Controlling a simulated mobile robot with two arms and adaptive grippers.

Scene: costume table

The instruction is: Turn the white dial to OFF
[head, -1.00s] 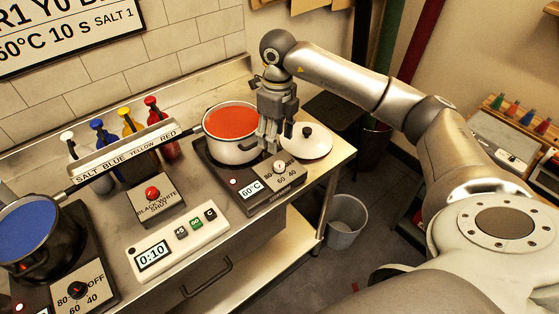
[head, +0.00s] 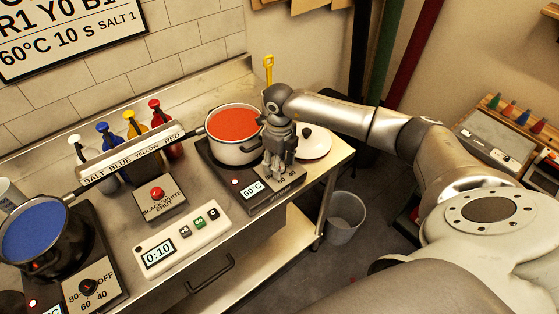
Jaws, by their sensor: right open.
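The right hot plate (head: 248,199) stands near the table's right end, with a lit red light and a display (head: 251,186) reading 60°C. Its white dial is hidden behind my right gripper; only bits of its scale marks show beside the fingers. My right gripper (head: 277,177) points down over the dial's place, open, with its fingertips low at the panel. I cannot tell whether the fingers touch the dial. A white pot (head: 236,154) with red liquid (head: 233,124) sits on this plate, close left of the gripper. My left gripper is out of view.
A white lid (head: 314,148) lies just right of the gripper. Left are a timer (head: 178,244), a red-button box (head: 158,205), several bottles (head: 137,127) and a pot of blue liquid (head: 32,232) by a black dial (head: 87,287). A bin (head: 345,218) stands on the floor.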

